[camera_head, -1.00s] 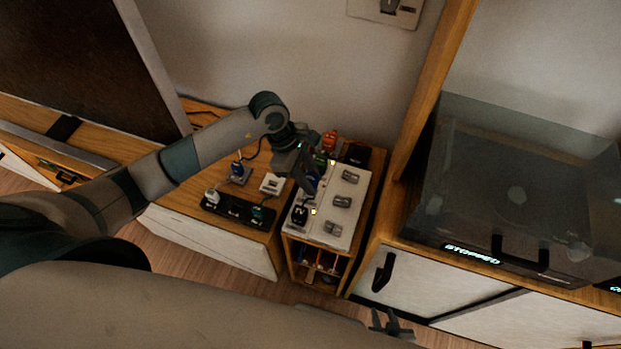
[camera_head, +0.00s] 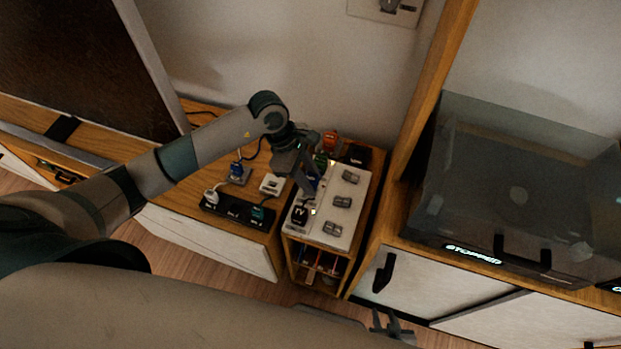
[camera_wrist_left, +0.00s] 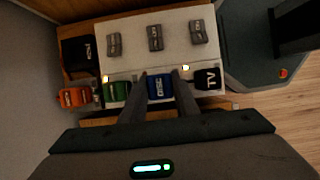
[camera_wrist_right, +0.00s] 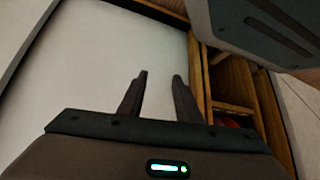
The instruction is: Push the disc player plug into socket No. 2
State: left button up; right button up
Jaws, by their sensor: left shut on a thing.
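The blue plug marked DISC (camera_wrist_left: 158,88) stands in the row along the edge of the white switch panel (camera_wrist_left: 135,40), between a green plug (camera_wrist_left: 117,92) and the black TV plug (camera_wrist_left: 208,78). My left gripper (camera_wrist_left: 160,74) is shut on the blue plug, one finger on each side. In the head view, my left gripper (camera_head: 311,188) is over the panel's left edge, largely hiding the blue plug. Its pins and the socket under it are hidden, so I cannot tell how deep it sits. My right gripper (camera_wrist_right: 160,76) is open and empty, in front of a pale surface.
Three grey switches (camera_head: 342,202) sit on the panel. An orange plug (camera_wrist_left: 73,97) and a black block (camera_wrist_left: 79,53) are at its far end. A black strip (camera_head: 235,211) with plugs lies to the left. The covered disc player (camera_head: 520,190) stands right, its display reading STOPPED.

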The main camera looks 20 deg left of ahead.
pick_arm(q)
jog(key=shift+f+b, duration=1.65)
jog(key=o, duration=1.2)
jog(key=shift+r, duration=0.1)
jog(key=shift+a, duration=0.1)
jog(key=b+v, duration=0.2)
jog(key=v, duration=1.5)
jog(key=shift+r, duration=0.2)
